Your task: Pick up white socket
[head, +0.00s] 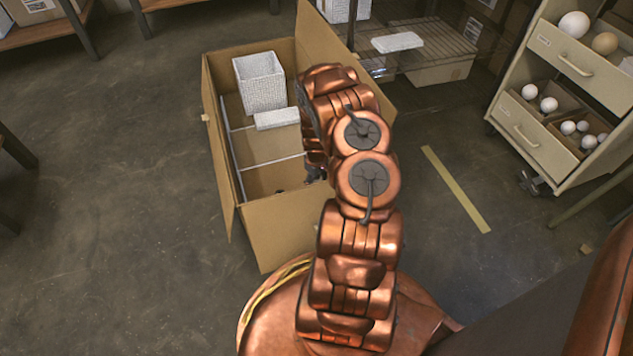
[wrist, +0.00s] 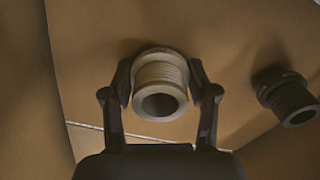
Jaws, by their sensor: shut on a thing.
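In the wrist view, the white socket (wrist: 160,88) is a pale, ribbed ring with a dark round opening. My gripper (wrist: 160,90) has one finger on each side of it and is shut on it. The socket is over or on the brown cardboard of the box; I cannot tell whether it touches the bottom. A dark socket (wrist: 287,96) lies to its right, apart from the fingers. In the head view, my arm reaches into the open cardboard box (head: 265,215), and the arm hides the white socket.
The box also holds a white textured bin (head: 260,82), a white block (head: 277,118) and thin grey rods (head: 263,162). A shelf cart (head: 560,110) with white and tan balls stands at the right. The floor left of the box is clear.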

